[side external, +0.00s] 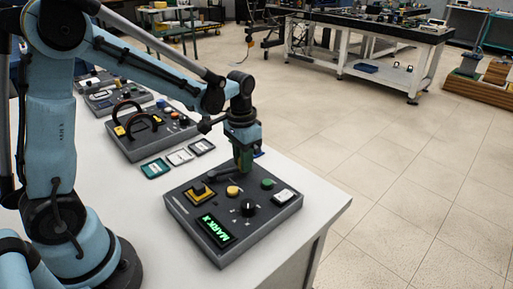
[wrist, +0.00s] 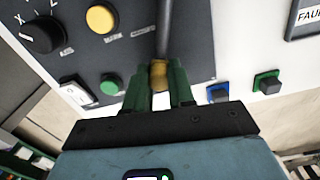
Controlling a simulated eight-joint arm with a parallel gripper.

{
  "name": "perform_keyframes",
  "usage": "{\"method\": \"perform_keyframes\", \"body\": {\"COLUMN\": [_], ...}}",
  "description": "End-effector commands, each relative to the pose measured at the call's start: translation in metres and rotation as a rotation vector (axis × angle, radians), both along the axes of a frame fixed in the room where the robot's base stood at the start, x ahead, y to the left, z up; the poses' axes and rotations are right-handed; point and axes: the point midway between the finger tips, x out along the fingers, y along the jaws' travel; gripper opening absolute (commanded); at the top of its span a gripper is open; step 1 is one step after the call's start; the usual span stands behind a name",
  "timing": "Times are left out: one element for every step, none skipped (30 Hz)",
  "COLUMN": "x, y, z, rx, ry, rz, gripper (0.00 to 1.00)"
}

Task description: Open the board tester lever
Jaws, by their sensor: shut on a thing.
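The board tester (side external: 268,214) is a dark grey box near the table's front right corner, with a green-lit screen reading "MARK X". Its lever (side external: 223,175) is a dark bar lying low along the far side of the panel. In the wrist view the lever (wrist: 163,28) runs down from the top edge to a brass-coloured end (wrist: 158,75). My gripper (side external: 242,168) points down at the lever's end. In the wrist view my gripper (wrist: 159,84) has its green fingers shut around the brass end, which they partly hide.
The panel bears a black knob (side external: 249,208), a yellow button (side external: 233,190), a green button (side external: 268,183) and a white rocker switch (side external: 284,196). Another grey box (side external: 125,149) with black arched handles stands behind. Blue (wrist: 219,94) and green (wrist: 268,83) blocks lie beside the tester.

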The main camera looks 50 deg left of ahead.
Motion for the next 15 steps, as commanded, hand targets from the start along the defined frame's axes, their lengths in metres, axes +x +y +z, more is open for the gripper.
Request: {"method": "perform_keyframes", "body": {"x": [0.001, 0.002, 0.003, 0.003, 0.004, 0.005, 0.005, 0.005, 0.006, 0.006, 0.006, 0.006, 0.006, 0.006, 0.006], "y": [0.003, 0.005, 0.008, 0.01, 0.012, 0.015, 0.018, 0.02, 0.023, 0.025, 0.028, 0.031, 0.033, 0.035, 0.038], "z": [0.0, 0.0, 0.0, 0.0, 0.0, 0.0, 0.0, 0.0, 0.0, 0.0, 0.0, 0.0, 0.0, 0.0, 0.0], "rx": [-0.001, -0.001, -0.001, -0.001, -0.001, -0.001, -0.001, -0.001, -0.001, 0.0, 0.0, 0.0, 0.0, 0.0, 0.0], "ry": [0.001, 0.001, 0.001, 0.001, 0.001, 0.001, 0.001, 0.001, 0.001, 0.001, 0.001, 0.001, 0.001, 0.001, 0.001], "rz": [0.037, 0.061, 0.095, 0.121, 0.148, 0.186, 0.215, 0.243, 0.282, 0.31, 0.339, 0.377, 0.406, 0.433, 0.471], "gripper": [0.0, 0.0, 0.0, 0.0, 0.0, 0.0, 0.0, 0.0, 0.0, 0.0, 0.0, 0.0, 0.0, 0.0, 0.0]}}
